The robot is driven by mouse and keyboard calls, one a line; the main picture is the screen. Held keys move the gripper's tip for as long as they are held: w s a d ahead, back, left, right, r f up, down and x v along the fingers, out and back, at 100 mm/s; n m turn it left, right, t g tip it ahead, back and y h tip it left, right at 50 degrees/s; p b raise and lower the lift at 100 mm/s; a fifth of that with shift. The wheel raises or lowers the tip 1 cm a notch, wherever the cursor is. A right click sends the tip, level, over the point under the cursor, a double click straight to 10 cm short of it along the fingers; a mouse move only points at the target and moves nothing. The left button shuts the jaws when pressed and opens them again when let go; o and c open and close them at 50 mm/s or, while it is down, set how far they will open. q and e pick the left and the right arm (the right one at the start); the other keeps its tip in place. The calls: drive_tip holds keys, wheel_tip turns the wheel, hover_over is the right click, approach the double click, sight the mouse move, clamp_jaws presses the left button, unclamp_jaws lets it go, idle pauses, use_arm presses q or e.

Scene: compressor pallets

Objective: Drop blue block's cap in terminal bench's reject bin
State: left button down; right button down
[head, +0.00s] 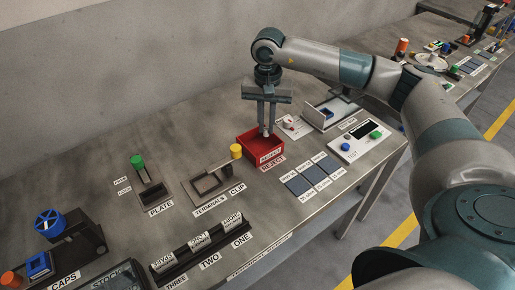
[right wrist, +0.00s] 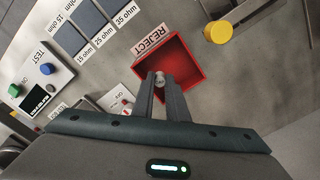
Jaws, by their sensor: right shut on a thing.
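The red reject bin (head: 258,146) stands on the terminal bench behind its REJECT label. My right gripper (head: 266,130) points down over the bin and is shut on a small pale cap (right wrist: 159,76). The gripper mostly hides the cap in the head view. In the right wrist view the cap sits between the fingertips, over the opening of the red bin (right wrist: 196,62). A blue block (head: 39,265) sits at the lower left near the CAPS label. My left gripper is not in view.
A yellow-knobbed clip fixture (head: 236,151) stands just left of the bin. A test box (head: 358,142) with blue and green buttons and a small white switch unit (head: 292,127) are to its right. Dark resistor pads (head: 313,175) lie in front.

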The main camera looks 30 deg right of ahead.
drive_tip(key=shift+f, duration=0.85)
drive_tip(key=shift+f+b, duration=0.35)
drive_tip(key=shift+f, duration=0.05)
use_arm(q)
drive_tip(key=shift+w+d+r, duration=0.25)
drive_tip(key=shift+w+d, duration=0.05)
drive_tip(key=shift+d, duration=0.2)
